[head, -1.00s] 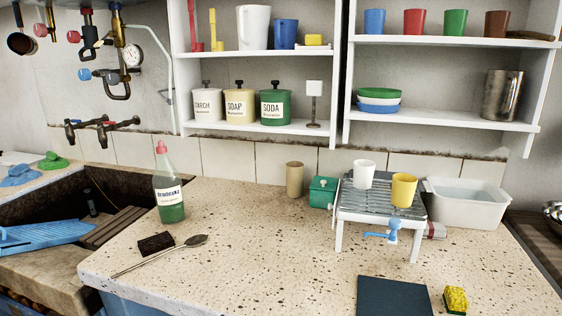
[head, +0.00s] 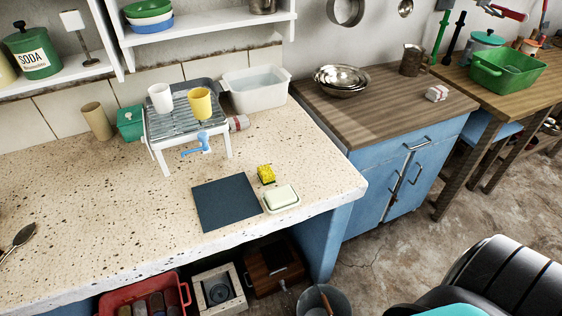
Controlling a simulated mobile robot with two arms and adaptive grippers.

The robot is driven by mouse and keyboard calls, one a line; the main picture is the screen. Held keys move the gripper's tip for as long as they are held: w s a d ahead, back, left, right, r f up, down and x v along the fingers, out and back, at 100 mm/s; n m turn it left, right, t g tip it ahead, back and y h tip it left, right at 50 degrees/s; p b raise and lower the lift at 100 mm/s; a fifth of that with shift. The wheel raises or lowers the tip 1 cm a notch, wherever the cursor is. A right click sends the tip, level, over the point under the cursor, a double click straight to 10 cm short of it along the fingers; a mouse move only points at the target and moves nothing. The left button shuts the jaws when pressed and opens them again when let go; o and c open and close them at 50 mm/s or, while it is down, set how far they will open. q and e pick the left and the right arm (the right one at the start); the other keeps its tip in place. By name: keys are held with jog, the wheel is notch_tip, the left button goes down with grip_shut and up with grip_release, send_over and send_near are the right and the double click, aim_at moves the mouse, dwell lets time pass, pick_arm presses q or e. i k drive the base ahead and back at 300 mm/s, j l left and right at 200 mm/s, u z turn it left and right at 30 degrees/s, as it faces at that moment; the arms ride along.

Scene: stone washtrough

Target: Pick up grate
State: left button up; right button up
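A grey slatted grate (head: 182,128) forms the top of a small white stand (head: 159,163) on the speckled stone counter. I cannot tell whether the grate is separate from the stand. A white cup (head: 160,98) and a yellow cup (head: 200,103) stand upright on it. A light blue tap (head: 197,146) is at the stand's front. Neither of my grippers shows in the head view.
A white basin (head: 256,91) is right of the stand, a green box (head: 131,124) and tan cylinder (head: 97,121) left. A dark mat (head: 227,203), yellow sponge (head: 266,174) and soap dish (head: 282,198) lie in front. The counter's left part is mostly clear.

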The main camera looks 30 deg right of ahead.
aim_at(277, 253)
jog(key=l+z, duration=0.15)
jog(key=z, duration=0.8)
jog(key=j+z, duration=0.25)
jog(key=i, duration=0.05)
